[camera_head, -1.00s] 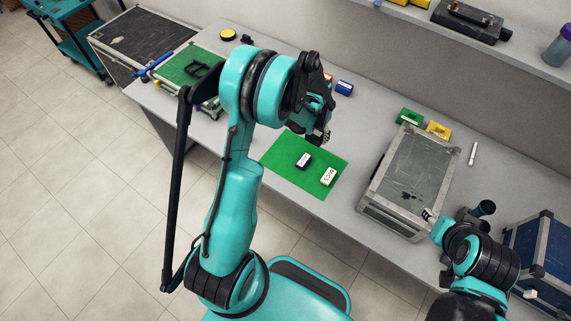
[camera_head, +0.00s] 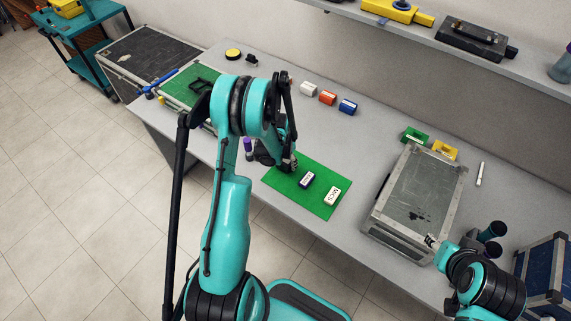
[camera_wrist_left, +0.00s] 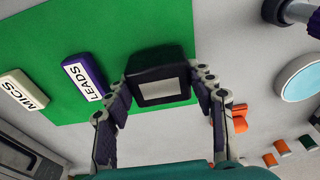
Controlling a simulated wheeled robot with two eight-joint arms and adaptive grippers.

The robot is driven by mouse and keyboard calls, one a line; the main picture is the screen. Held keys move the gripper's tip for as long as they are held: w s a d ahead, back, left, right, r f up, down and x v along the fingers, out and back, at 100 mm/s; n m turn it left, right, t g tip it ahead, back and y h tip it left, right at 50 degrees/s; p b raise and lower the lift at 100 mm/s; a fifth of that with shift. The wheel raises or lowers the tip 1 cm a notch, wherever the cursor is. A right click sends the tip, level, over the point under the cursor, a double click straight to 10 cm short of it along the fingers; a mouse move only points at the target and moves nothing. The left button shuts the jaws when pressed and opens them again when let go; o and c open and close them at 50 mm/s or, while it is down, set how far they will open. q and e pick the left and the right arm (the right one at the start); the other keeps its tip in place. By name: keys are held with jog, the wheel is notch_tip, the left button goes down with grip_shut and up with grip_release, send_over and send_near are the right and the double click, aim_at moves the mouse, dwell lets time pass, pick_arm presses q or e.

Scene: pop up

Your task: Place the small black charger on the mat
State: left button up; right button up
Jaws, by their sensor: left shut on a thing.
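The charger (camera_wrist_left: 160,88) is a small black block with a pale grey label. My left gripper (camera_wrist_left: 163,80) is shut on it in the left wrist view. In the head view my left gripper (camera_head: 288,163) points down at the left part of the green mat (camera_head: 326,178), and the charger is hard to make out there. In the wrist view the charger overlaps the mat (camera_wrist_left: 100,40) near its edge. I cannot tell whether it touches the mat.
A navy LEADS block (camera_head: 307,180) and a cream MICS block (camera_head: 332,196) lie on the mat, right of my left gripper. A grey case (camera_head: 415,195) stands to the right. White, orange and blue blocks (camera_head: 347,107) line the back. A purple-topped thing (camera_head: 247,145) is partly hidden by my arm.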

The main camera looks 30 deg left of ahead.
pick_arm(q)
jog(key=shift+f, duration=0.7)
jog(key=shift+r, duration=0.1)
jog(key=o, duration=1.3)
